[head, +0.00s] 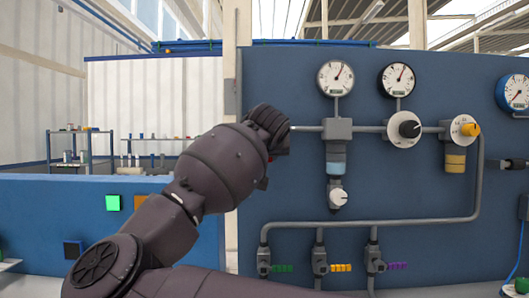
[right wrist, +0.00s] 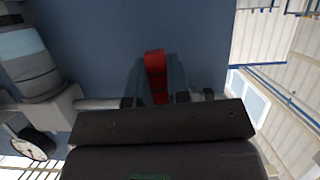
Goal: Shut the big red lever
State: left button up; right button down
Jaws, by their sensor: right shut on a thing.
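The big red lever (right wrist: 155,75) shows in the right wrist view, close to the blue panel on the grey pipe line. My right gripper (right wrist: 156,94) is shut on it, with a dark finger on each side of the red handle. Part of the lever is hidden behind the dark gripper body. In the head view my right arm reaches up to the panel's left edge, and its wrist hides the lever and the fingers almost wholly. My left gripper is in neither view.
The blue panel (head: 400,185) carries gauges (head: 335,78), a black knob and a yellow knob (head: 470,129) right of my wrist. Below are small valves with green (head: 282,268), orange and purple handles. A low blue wall (head: 40,215) stands at left.

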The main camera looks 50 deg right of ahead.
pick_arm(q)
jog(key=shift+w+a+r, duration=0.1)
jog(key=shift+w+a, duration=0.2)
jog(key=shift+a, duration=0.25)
pick_arm(e)
jog(key=shift+w+a+m+t, duration=0.15)
jog(key=shift+w+m+t, duration=0.05)
jog(key=shift+m+t, duration=0.1)
jog(key=c, duration=1.1)
grip_release()
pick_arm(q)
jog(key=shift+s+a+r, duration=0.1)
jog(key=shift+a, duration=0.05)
pick_arm(e)
jog(key=shift+s+r, duration=0.1)
